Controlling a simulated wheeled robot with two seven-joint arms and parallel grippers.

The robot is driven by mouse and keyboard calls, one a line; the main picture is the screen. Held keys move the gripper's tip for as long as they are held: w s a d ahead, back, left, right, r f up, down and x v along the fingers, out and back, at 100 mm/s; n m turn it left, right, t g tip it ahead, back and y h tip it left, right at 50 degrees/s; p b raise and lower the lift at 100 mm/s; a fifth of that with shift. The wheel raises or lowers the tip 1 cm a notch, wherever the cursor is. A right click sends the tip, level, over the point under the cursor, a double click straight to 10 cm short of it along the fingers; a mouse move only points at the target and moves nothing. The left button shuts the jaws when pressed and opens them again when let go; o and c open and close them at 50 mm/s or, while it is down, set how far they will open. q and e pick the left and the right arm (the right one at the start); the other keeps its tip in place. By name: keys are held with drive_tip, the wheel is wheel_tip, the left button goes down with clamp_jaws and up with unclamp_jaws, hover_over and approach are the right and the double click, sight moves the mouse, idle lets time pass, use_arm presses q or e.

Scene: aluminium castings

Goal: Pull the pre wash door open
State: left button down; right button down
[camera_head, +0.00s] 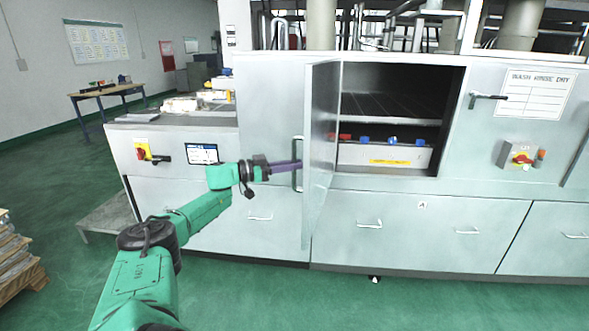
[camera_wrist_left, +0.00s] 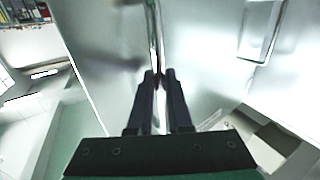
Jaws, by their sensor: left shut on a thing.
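The pre wash door (camera_head: 321,150) is a pale metal panel on the washing machine, standing swung outward so that its opening shows to the right. Its upright bar handle (camera_head: 298,163) is on the door's left face. My left gripper (camera_head: 299,165) is shut on this handle. In the left wrist view, the two dark fingers (camera_wrist_left: 160,74) close on the shiny handle (camera_wrist_left: 155,35), and the door's face (camera_wrist_left: 100,45) lies behind. My right gripper is in neither view.
The open chamber (camera_head: 395,95) shows a dark slatted shelf and a pale tray front with red and blue parts. A pallet (camera_head: 18,262) lies at left. Green floor is clear in front.

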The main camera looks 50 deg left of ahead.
use_arm(q)
drive_tip(key=shift+a+r, duration=0.1)
drive_tip(key=shift+r, duration=0.1)
drive_tip(key=c, duration=1.1)
unclamp_jaws()
drive_tip(key=shift+o, duration=1.3)
drive_tip(key=shift+w, duration=0.1)
drive_tip(key=shift+w+f, duration=0.1)
drive_tip(key=shift+f, duration=0.05)
drive_tip(key=p+v, duration=0.7)
drive_tip(key=v, duration=0.7)
drive_tip(key=shift+s, duration=0.3)
